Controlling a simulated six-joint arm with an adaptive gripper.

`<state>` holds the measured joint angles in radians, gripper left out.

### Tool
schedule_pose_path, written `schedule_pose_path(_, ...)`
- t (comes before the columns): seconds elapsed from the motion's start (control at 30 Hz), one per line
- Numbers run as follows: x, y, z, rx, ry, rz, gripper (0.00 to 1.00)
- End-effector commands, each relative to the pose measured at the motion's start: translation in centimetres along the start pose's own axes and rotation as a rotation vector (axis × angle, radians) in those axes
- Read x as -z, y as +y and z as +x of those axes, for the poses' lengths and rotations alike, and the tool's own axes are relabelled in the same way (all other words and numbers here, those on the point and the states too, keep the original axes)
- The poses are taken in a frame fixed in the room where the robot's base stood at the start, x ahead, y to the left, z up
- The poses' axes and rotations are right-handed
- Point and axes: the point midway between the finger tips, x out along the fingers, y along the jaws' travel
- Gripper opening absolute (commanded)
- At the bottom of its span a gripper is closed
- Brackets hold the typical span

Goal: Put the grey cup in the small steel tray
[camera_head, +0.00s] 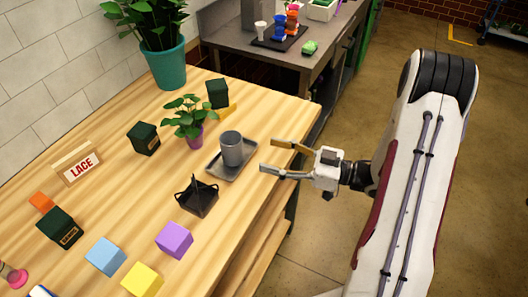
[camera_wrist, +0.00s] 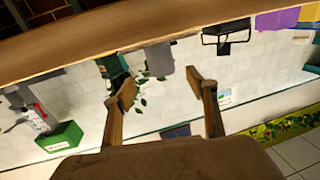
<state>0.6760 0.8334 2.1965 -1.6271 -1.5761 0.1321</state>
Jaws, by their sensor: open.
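The grey cup (camera_head: 232,149) stands upright in the small steel tray (camera_head: 215,172), towards the tray's far part, on the wooden table. My gripper (camera_head: 267,156) is at the table's right edge, just right of the tray, with its two fingers spread and nothing between them. It is apart from the cup. In the wrist view, which is upside down, the cup (camera_wrist: 161,61) shows ahead between the open fingers of my gripper (camera_wrist: 153,84). The tray's rim shows only narrowly there.
A black wire basket (camera_head: 197,199) stands just in front of the tray. A small potted plant (camera_head: 190,120) is behind-left of the cup. A purple cube (camera_head: 174,240), blue cube (camera_head: 105,256) and yellow cube (camera_head: 143,279) lie nearer. A LACE sign (camera_head: 77,164) stands left.

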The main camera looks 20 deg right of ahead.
Motion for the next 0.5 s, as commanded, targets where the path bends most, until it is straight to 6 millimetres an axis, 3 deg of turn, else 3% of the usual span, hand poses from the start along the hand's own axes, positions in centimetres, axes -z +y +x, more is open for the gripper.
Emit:
schedule_pose_path(0.2,0.0,0.0,-1.3,0.000,0.000,0.000,0.57)
schedule_pose_path(0.5,0.0,-0.1,-1.5,0.001,0.000,0.000,0.57)
